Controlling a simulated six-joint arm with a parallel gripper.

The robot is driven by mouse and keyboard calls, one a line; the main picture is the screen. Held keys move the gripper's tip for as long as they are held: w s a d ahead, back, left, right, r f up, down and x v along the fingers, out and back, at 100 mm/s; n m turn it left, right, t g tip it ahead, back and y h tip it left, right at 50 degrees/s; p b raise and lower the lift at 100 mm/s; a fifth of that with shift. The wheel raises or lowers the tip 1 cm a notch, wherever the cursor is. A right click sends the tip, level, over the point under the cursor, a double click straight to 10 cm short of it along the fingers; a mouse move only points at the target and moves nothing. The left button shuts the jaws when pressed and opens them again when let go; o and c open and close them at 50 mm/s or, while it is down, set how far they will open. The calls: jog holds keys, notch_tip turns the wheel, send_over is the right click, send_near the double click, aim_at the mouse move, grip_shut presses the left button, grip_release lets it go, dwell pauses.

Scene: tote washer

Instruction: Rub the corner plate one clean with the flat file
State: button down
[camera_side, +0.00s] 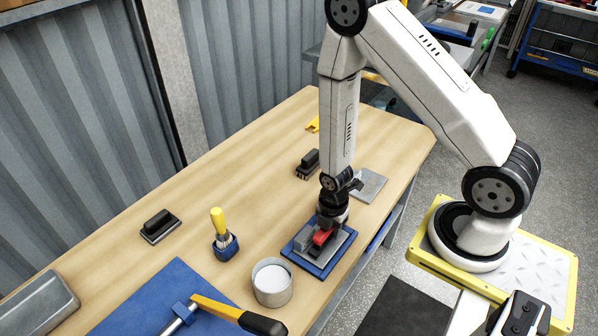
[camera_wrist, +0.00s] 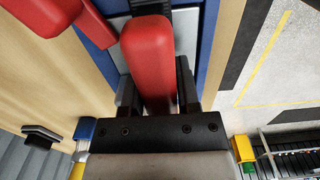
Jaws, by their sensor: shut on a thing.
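My gripper (camera_side: 327,222) points down and is shut on a red block-like tool (camera_wrist: 148,50). The red tool also shows below the jaws in the side view (camera_side: 322,237). I cannot tell from its shape whether it is the flat file, as its working face is hidden. It is low over a grey plate (camera_side: 338,250) lying on a blue base (camera_side: 309,267) near the bench's front edge. Whether tool and plate touch cannot be told. A second grey plate (camera_side: 369,184) lies bare farther back. No label shows which is plate one.
A white pot (camera_side: 272,284), a yellow-handled brush in a blue holder (camera_side: 227,247) and two dark brushes (camera_side: 160,226) (camera_side: 308,164) stand around. A yellow-black handled tool (camera_side: 238,315) lies over a blue mat (camera_side: 130,308).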

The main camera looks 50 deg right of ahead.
jog(key=shift+r, duration=3.05)
jog(key=w+a+r+m, duration=0.2)
jog(key=w+r+m, duration=1)
jog(key=m, duration=0.6)
jog(key=shift+a+r, duration=0.25)
jog(key=shift+r, duration=0.3)
